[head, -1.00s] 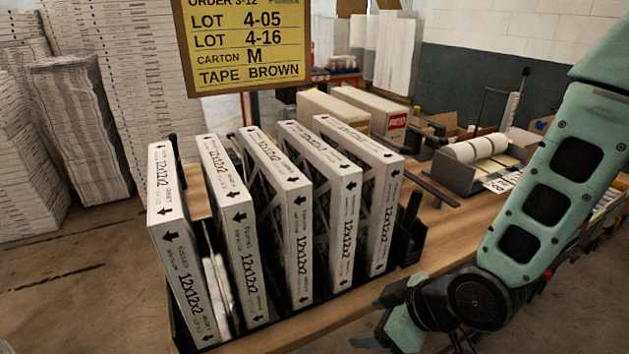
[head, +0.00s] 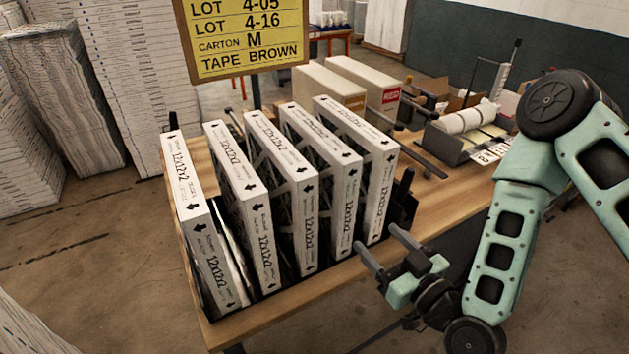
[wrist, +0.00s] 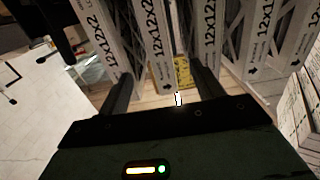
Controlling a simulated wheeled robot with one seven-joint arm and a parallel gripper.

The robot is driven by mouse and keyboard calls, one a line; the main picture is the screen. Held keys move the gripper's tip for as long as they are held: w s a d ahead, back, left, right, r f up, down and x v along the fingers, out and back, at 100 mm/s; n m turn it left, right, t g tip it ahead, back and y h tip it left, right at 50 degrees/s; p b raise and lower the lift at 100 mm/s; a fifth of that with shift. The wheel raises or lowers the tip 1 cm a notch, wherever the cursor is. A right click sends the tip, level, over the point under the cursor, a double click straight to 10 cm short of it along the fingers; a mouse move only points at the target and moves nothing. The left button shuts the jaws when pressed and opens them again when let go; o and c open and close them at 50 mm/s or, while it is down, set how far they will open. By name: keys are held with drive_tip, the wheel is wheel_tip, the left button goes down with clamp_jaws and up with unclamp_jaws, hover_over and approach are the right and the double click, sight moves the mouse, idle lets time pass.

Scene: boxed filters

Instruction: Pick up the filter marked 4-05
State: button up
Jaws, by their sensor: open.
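Several white filters stand on edge in a row in a black rack (head: 204,304) on the table; "12x12x2" and black arrows show on their edges. They are the leftmost filter (head: 205,250), the second (head: 240,200), the middle (head: 285,160), the fourth (head: 345,190) and the rightmost (head: 375,190). I can read no 4-05 on any of them. My gripper (head: 377,241) is open and empty, close to the near ends of the two rightmost filters. In the wrist view my gripper (wrist: 163,82) faces filter edges, with one filter edge (wrist: 152,45) between the fingers.
A yellow order sign (head: 248,38) lists lots 4-05 and 4-16, carton M and brown tape. Behind the rack stand long cartons (head: 335,90), one marked RED, and a roller tape device (head: 475,130). Stacked white material (head: 110,70) stands at left. Bare tabletop (head: 440,195) lies right of the rack.

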sight(349, 204)
drive_tip(key=b+x, duration=0.6)
drive_tip(key=b, duration=0.1)
drive_tip(key=shift+w+d+r+b, duration=0.1)
drive_tip(key=shift+w+d+b, duration=0.05)
drive_tip(key=shift+b, duration=0.15)
drive_tip(key=shift+w+b, duration=0.1)
drive_tip(key=shift+b, duration=0.4)
drive_tip(key=b, duration=0.4)
drive_tip(key=shift+b, duration=0.3)
drive_tip(key=shift+w+a+b, duration=0.1)
drive_tip(key=shift+a+b, duration=0.2)
drive_tip(key=shift+b, duration=0.25)
drive_tip(key=x, duration=0.4)
drive_tip(key=shift+r, duration=0.3)
drive_tip(key=shift+p+x, duration=1.4)
drive_tip(key=shift+x, duration=1.55)
drive_tip(key=shift+d, duration=0.15)
drive_tip(key=c, duration=1.1)
